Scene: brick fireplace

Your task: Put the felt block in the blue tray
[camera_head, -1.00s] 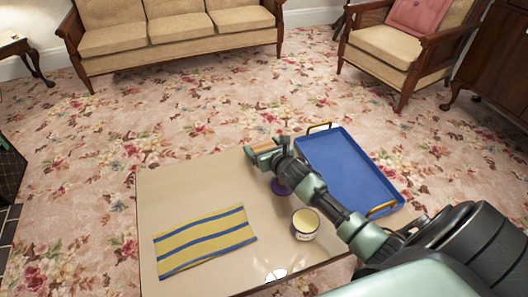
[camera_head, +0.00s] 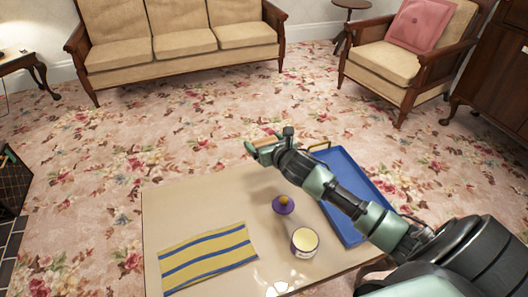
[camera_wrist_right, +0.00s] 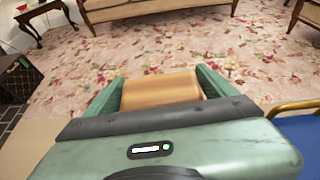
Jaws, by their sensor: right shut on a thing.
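The felt block (camera_wrist_right: 161,91) shows a light-brown, wood-like top face in the right wrist view, between the two green fingers. My right gripper (camera_head: 262,146) is shut on it and holds it over the far edge of the table, left of the blue tray. In the head view only a sliver of the block shows; its underside is hidden. The blue tray (camera_head: 350,180) has gold handles and lies on the table's right side, partly covered by my right arm. The tray's corner (camera_wrist_right: 301,130) shows at lower right in the wrist view. My left gripper is not in view.
The far left of the tabletop is bare. A sofa (camera_head: 180,45) and armchair (camera_head: 400,60) stand beyond.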

